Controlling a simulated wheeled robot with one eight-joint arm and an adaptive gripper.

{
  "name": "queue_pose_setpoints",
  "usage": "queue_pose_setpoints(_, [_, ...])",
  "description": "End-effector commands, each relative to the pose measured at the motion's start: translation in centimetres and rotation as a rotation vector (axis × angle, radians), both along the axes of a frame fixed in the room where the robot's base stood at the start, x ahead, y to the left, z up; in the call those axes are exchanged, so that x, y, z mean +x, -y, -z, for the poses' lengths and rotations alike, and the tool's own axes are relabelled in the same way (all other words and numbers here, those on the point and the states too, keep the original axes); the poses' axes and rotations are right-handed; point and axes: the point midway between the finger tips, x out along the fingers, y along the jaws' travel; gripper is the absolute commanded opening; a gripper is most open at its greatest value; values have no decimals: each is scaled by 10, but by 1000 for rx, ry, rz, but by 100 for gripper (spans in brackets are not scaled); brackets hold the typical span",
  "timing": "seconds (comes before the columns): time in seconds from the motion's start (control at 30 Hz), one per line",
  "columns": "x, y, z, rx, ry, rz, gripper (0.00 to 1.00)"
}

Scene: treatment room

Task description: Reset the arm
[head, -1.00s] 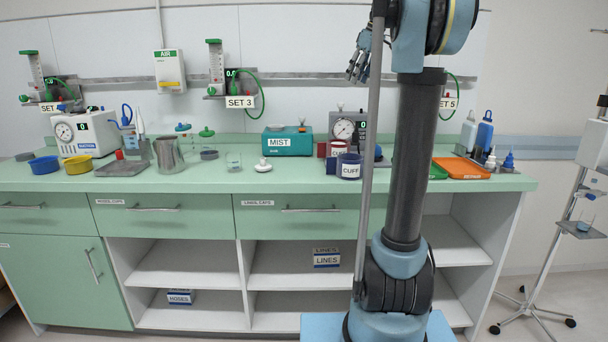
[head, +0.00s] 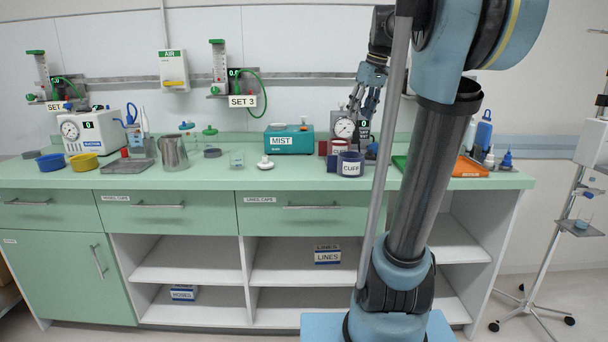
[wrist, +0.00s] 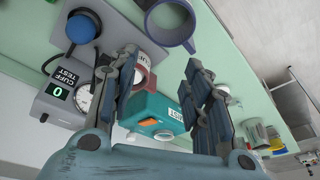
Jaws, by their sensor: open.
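My gripper (head: 367,92) hangs in the air above the right part of the green counter (head: 210,180), in front of the cuff test gauge (head: 345,128). Its fingers point down, spread apart and empty. In the wrist view my gripper (wrist: 165,95) shows open fingers on both sides. The teal MIST box (wrist: 150,112) shows between them, farther off. The cuff test unit (wrist: 62,98) with its dial and green 0 is at the left of that view. My arm hides part of the counter's right side.
CUFF cups (head: 350,164) stand on the counter below my gripper. The MIST box (head: 289,140) stands to their left. An orange tray (head: 468,168) and blue bottles (head: 484,131) are at the right. A wheeled pole stand (head: 560,220) stands right of the counter.

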Motion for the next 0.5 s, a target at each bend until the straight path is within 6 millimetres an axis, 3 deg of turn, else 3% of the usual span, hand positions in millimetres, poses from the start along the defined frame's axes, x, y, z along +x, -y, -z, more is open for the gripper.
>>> queue_pose_setpoints(0.03, [-18,-2,16,-3,-7,23,44])
queue_pose_setpoints(0.27, [-87,-6,89,-21,-41,148,44])
queue_pose_setpoints(0.5, [-159,-5,173,-40,-67,281,44])
